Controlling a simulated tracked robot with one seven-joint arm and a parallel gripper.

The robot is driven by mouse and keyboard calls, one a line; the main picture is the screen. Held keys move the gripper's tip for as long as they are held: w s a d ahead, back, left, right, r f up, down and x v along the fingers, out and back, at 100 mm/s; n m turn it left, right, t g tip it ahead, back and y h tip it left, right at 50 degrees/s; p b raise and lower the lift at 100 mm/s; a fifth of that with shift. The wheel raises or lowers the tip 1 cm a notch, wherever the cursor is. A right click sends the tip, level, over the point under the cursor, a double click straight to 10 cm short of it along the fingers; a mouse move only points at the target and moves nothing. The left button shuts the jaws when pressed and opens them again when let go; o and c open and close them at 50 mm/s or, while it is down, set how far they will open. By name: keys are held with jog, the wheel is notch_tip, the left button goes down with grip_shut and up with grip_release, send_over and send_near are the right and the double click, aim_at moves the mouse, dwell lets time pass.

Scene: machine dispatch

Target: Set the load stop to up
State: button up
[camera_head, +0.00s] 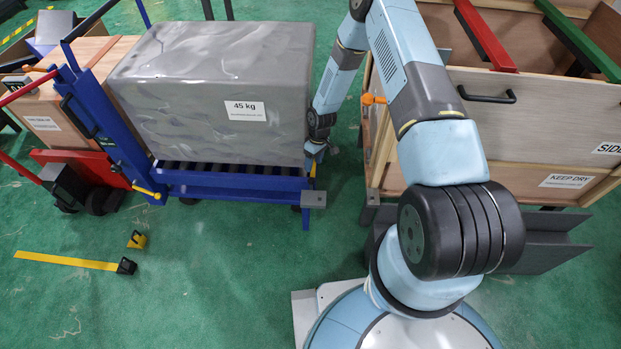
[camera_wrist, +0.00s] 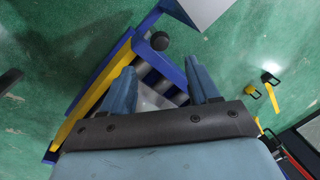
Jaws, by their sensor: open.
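A blue roller cart (camera_head: 235,186) bears a large grey wrapped load (camera_head: 210,85) labelled 45 kg. In the wrist view a yellow bar (camera_wrist: 92,98) runs along the blue frame's edge beside the grey rollers; it may be the load stop, but no label shows and I cannot tell its position. A bit of yellow (camera_head: 313,170) shows at the cart's right end in the head view. My gripper (camera_wrist: 162,88) is open and empty above the cart's end, its blue fingers apart over the rollers. In the head view its tips are mostly hidden beside the load's lower right corner.
A wooden crate (camera_head: 540,120) with an orange knob and black handle stands right of my arm. A red trolley (camera_head: 75,170) and a wooden box (camera_head: 55,110) stand at left.

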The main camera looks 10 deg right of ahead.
jog(key=f, duration=0.3)
jog(key=s+f, duration=0.1)
jog(key=f, duration=0.2)
jog(key=a+f, duration=0.1)
jog(key=f, duration=0.2)
jog(key=shift+s+a, duration=0.1)
jog(key=shift+s, duration=0.05)
grip_shut()
dwell(0.4)
